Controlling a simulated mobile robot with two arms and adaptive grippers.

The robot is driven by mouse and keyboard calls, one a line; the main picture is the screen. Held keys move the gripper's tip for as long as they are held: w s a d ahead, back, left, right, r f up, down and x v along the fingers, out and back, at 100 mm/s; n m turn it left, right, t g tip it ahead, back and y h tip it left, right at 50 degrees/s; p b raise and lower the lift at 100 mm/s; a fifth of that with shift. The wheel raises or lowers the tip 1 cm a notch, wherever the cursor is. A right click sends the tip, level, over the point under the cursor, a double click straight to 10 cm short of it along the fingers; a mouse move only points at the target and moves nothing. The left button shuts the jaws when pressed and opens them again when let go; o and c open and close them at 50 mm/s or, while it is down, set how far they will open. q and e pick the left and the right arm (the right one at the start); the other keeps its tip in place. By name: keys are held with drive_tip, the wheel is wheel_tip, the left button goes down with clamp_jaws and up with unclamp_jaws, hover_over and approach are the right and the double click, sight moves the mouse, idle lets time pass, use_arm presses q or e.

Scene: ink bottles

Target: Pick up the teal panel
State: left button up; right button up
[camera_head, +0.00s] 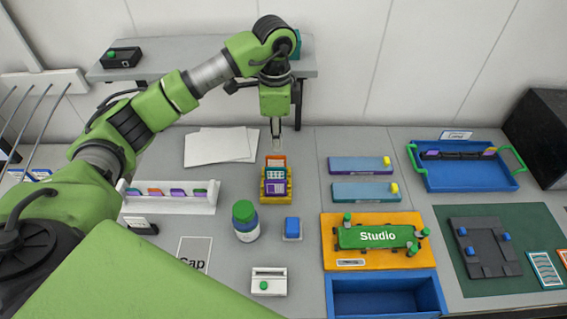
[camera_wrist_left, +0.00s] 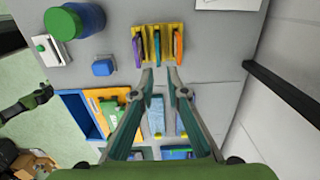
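A yellow rack (camera_head: 264,196) stands mid-table holding upright panels: an orange one (camera_head: 276,160) at the back, a teal-edged one (camera_head: 275,173) in the middle and a purple one (camera_head: 276,188) in front. A flat teal bar (camera_head: 366,192) with a yellow knob lies to the right of the rack. My left gripper (camera_head: 276,136) points down above the rack's back end. Its fingertips (camera_wrist_left: 160,76) are apart with nothing between them.
A blue-capped bar (camera_head: 360,164) lies behind the teal bar. A green-capped bottle (camera_head: 245,220) and a blue block (camera_head: 292,228) stand in front of the rack. White sheets (camera_head: 222,145) lie behind left. An orange tray (camera_head: 340,252) and blue bin (camera_head: 383,295) are front right.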

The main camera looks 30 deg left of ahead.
use_arm(q)
drive_tip(key=p, duration=0.1)
hover_over(276, 172)
wheel_tip(276, 172, down, 5)
drive_tip(key=shift+a+r, duration=0.1)
drive_tip(key=f+p, duration=0.1)
drive_tip(key=f, duration=0.2)
drive_tip(key=shift+w+f, duration=0.2)
wheel_tip(276, 172, down, 2)
drive_tip(key=shift+s+f+p, duration=0.1)
drive_tip(key=shift+s+p, duration=0.05)
drive_tip(key=shift+p, duration=0.95)
wheel_tip(276, 172, down, 2)
drive_tip(key=shift+f, duration=0.3)
clamp_jaws()
use_arm(e)
drive_tip(key=r, duration=0.1)
drive_tip(key=s+r, duration=0.1)
drive_tip(key=r, duration=0.1)
drive_tip(key=s+r, duration=0.1)
drive_tip(key=shift+s+a+r, duration=0.1)
drive_tip(key=shift+r, duration=0.25)
use_arm(q)
drive_tip(key=shift+r, duration=0.15)
use_arm(e)
drive_tip(key=shift+w+f, duration=0.1)
drive_tip(key=shift+w, duration=0.1)
